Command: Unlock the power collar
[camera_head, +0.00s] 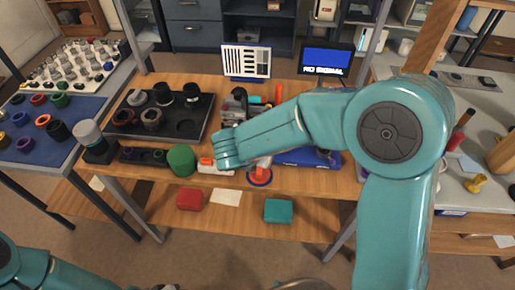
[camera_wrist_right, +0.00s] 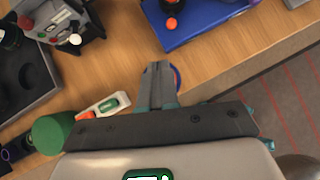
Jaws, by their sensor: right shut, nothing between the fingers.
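My right gripper (camera_wrist_right: 160,80) is shut and empty in the wrist view, its fingers in front of a round blue-rimmed piece (camera_wrist_right: 177,76). In the head view that piece shows as an orange part on a blue disc (camera_head: 260,177) near the table's front edge, partly behind my right arm. I cannot tell whether the fingers touch it. A grey device with a red knob (camera_wrist_right: 52,18) stands farther back and is partly hidden in the head view (camera_head: 234,104). I cannot tell which part is the power collar. Only links of my left arm show; its gripper is out of view.
A white box with green and orange buttons (camera_wrist_right: 104,107) and a green cylinder (camera_wrist_right: 51,132) stand close by the right gripper. A blue tray (camera_wrist_right: 205,22) lies behind it. A black tray (camera_head: 202,128) holds several lens parts.

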